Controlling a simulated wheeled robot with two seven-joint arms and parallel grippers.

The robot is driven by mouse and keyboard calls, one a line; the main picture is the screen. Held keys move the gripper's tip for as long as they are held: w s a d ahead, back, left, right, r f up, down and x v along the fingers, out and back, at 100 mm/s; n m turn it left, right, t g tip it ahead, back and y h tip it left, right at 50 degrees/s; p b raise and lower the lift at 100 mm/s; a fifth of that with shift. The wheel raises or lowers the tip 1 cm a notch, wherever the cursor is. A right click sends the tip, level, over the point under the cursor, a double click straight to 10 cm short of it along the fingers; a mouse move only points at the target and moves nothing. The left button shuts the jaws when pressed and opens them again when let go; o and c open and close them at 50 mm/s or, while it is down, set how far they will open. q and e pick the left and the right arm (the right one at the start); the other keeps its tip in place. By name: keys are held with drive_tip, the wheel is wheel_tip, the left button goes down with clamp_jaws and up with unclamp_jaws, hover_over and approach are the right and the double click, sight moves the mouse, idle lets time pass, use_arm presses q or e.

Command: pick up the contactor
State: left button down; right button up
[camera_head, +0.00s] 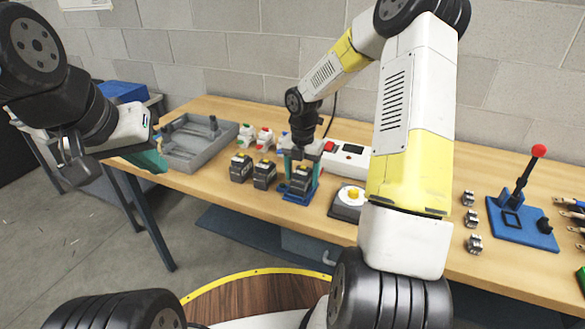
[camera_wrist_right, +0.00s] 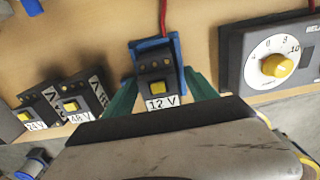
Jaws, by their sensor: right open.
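Three dark contactors with yellow buttons stand in a row on the wooden table. The one labelled 12 V (camera_head: 301,181) sits in a blue holder (camera_head: 287,193); the 12 V contactor also shows in the right wrist view (camera_wrist_right: 156,72). Contactors labelled 48 V (camera_wrist_right: 79,103) and 24 V (camera_wrist_right: 40,97) stand to its left. My right gripper (camera_wrist_right: 160,90) is open, its green fingers on either side of the 12 V contactor; whether they touch it is unclear. My left gripper (camera_head: 152,160) is off the table's left end, its jaw gap hidden.
A grey tray (camera_head: 207,155) lies at the table's left. A dial box (camera_head: 346,207) stands close right of the holder. Red and green button parts (camera_head: 256,134) are behind. A blue lever fixture (camera_head: 520,228) is far right.

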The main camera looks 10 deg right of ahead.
clamp_jaws()
drive_tip(key=shift+r, duration=0.15)
